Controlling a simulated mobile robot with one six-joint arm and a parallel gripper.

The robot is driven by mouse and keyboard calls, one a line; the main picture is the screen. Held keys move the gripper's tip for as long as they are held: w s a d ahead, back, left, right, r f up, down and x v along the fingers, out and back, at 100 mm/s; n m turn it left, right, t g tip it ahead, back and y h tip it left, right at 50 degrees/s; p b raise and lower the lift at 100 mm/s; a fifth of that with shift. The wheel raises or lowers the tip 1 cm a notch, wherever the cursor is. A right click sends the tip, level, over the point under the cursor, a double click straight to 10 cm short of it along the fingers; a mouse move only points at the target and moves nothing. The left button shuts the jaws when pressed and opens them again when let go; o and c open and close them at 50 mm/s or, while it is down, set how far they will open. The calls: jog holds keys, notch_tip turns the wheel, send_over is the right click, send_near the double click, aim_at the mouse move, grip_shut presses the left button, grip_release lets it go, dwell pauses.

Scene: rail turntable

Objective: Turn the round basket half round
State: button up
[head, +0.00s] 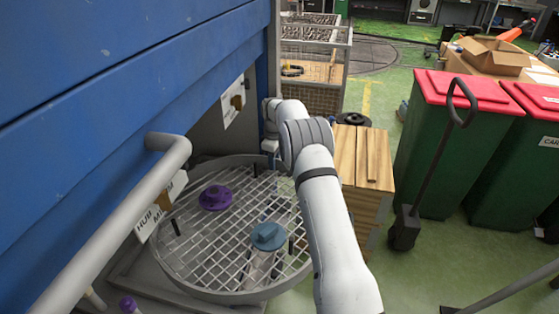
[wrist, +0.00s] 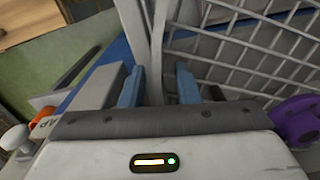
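The round basket (head: 222,297) is a grey ring with a wire-mesh floor, set low beside the blue machine. A purple knobbed part (head: 214,197) and a clear jar with a blue lid (head: 268,237) stand on its mesh. My gripper (head: 270,148) is at the basket's far rim, partly hidden by my arm. In the wrist view, my gripper (wrist: 158,82) has its two blue-padded fingers apart, with the basket rim (wrist: 157,40) running between them. Gaps show beside the rim. The purple part (wrist: 297,120) shows at the right edge.
A grey pipe rail (head: 110,225) and the blue machine (head: 120,70) bound the left. A wooden crate (head: 362,165) stands close to the right of my arm. Green bins with red lids (head: 450,140) stand farther right.

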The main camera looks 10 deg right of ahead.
notch_tip(320, 180, up, 8)
jog(key=shift+f+b, duration=0.1)
jog(key=shift+b, duration=0.35)
jog(key=shift+c, duration=0.2)
